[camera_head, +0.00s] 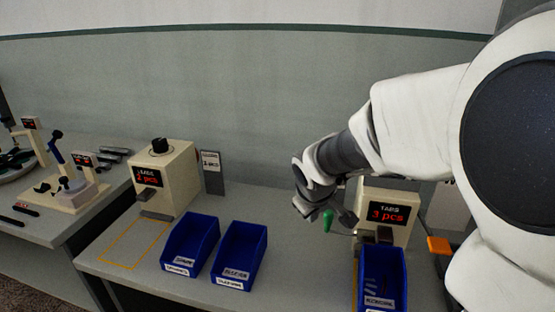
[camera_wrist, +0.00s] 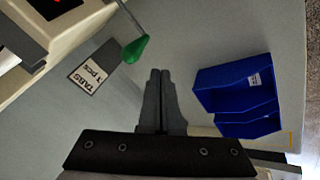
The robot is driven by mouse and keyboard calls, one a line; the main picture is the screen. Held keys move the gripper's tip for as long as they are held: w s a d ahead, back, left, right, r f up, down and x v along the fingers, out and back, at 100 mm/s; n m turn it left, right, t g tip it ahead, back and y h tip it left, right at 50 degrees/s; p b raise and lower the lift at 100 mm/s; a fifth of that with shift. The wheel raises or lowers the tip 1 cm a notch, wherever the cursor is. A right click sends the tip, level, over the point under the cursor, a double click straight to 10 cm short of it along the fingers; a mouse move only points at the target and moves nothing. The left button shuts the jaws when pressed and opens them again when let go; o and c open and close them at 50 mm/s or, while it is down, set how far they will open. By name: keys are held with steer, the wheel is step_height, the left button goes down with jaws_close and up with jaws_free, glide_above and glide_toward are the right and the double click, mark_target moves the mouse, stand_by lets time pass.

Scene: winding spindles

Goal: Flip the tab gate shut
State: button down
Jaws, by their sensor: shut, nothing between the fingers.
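The tabs dispenser (camera_head: 397,208) is a cream box at the right of the bench, its red display reading "TABS 3 pcs". A thin metal lever with a green knob (camera_head: 327,220) sticks out from its left side. The green knob also shows in the wrist view (camera_wrist: 135,49), at the end of its rod. My gripper (camera_head: 346,217) is shut and empty, close by the knob in the head view. In the wrist view my fingertips (camera_wrist: 160,73) are together, below and right of the knob, with a visible gap. Whether they touch the lever cannot be told from the head view.
A blue bin (camera_head: 400,292) stands in front of the tabs dispenser. A "TABS" card (camera_wrist: 88,75) lies near the knob in the wrist view. Two blue bins (camera_head: 190,244) (camera_head: 240,256) and another cream dispenser (camera_head: 176,180) stand to the left. An orange block (camera_head: 438,246) sits at right.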

steer(key=w+d, duration=0.1)
steer(key=w+d+f, duration=0.1)
steer(key=d, duration=0.1)
steer(key=shift+s, duration=0.1)
stand_by(0.4)
